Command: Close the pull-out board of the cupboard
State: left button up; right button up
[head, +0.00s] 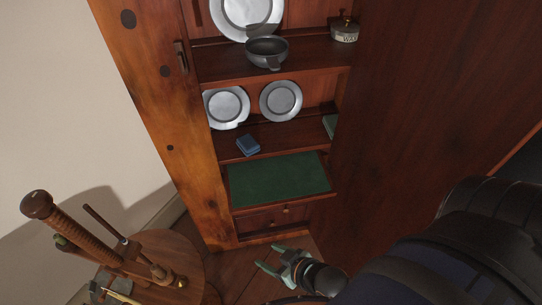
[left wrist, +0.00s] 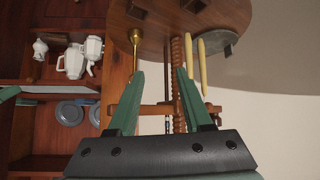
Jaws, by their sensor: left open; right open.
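The cupboard's pull-out board (head: 278,180) is a flat panel with a green top and a wooden front edge. It sticks out below the lower shelf, above a small knobbed drawer front. My right gripper (head: 266,257) is open and empty, low in front of the cupboard (head: 180,120), below the board and apart from it in the head view. My left gripper (left wrist: 160,74) is open in the left wrist view, with nothing held between its fingers.
A round wooden table (head: 165,262) with a wooden screw stand (head: 75,230) is at the lower left. A dark wooden door or panel (head: 430,80) fills the right. Plates (head: 281,100), a bowl (head: 267,50) and a blue box (head: 248,145) stand on the shelves.

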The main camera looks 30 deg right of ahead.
aim_at(277, 181)
jog(key=k+l+z, duration=0.1)
jog(key=z, duration=0.7)
jog(key=j+z, duration=0.15)
jog(key=z, duration=0.25)
jog(key=i, duration=0.05)
